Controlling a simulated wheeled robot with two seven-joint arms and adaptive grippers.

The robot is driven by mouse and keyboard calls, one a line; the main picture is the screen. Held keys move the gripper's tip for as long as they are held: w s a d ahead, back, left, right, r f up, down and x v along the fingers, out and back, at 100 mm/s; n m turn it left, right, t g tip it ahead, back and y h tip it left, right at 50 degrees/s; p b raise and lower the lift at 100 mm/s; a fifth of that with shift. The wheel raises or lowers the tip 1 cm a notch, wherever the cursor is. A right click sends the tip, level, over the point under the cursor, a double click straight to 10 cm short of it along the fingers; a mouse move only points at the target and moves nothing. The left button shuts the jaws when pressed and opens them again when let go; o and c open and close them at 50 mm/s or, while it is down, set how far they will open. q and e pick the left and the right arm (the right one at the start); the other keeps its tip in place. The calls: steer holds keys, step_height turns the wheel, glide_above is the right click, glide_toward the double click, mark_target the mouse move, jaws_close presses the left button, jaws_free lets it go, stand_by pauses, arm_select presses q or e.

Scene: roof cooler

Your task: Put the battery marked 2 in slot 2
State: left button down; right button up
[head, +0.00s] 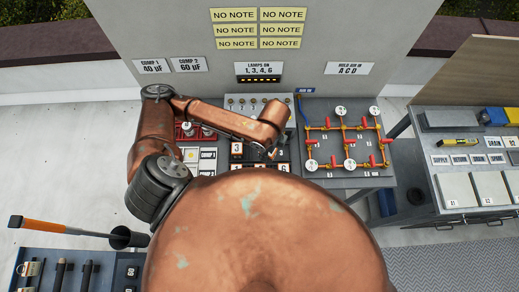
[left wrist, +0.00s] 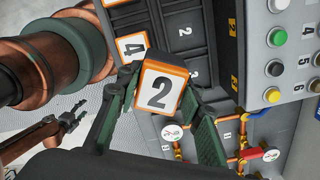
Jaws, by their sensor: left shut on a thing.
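The battery marked 2 (left wrist: 162,88) has a white face with an orange edge. My left gripper (left wrist: 160,100) is shut on it, with one green finger on each side, and its numbered face is turned to the wrist camera. Just beyond it in the left wrist view are dark slots, one with a white 2 by it, slot 2 (left wrist: 187,62). The battery hides part of that area, and I cannot tell its height above it. In the head view my left gripper (head: 268,150) is over the battery bay, partly hidden by my arm. My right gripper (left wrist: 72,117) appears open and empty at the left.
A battery marked 3 (head: 237,149) shows in the head view. A panel with colored buttons (left wrist: 278,37) stands close by. A pipe board (head: 347,140) with valves and gauges is to the right.

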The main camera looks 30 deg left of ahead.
arm_select(q)
steer(key=s+d+r+m+p, duration=0.1)
steer(key=s+d+m+p, duration=0.35)
steer(key=m, duration=0.75)
steer(key=w+a+f+b, duration=0.1)
steer(key=a+b, duration=0.1)
steer(key=b, duration=0.1)
steer(key=w+a+f+b, duration=0.1)
steer(key=w+a+b, duration=0.1)
steer(key=b, duration=0.1)
steer(key=w+a+f+b, duration=0.1)
steer(key=a+f+b, duration=0.1)
steer(key=b, duration=0.1)
steer(key=shift+w+a+b, duration=0.15)
steer(key=shift+a+b, duration=0.2)
steer(key=shift+a, duration=0.05)
steer(key=w+a+f, duration=0.1)
steer(key=w+f+b, duration=0.1)
steer(key=w+a+f, duration=0.1)
steer(key=f, duration=0.1)
steer(key=shift+a, duration=0.3)
steer(key=shift+w+a+f, duration=0.35)
steer(key=shift+f, duration=1.9)
steer(key=shift+f, duration=0.1)
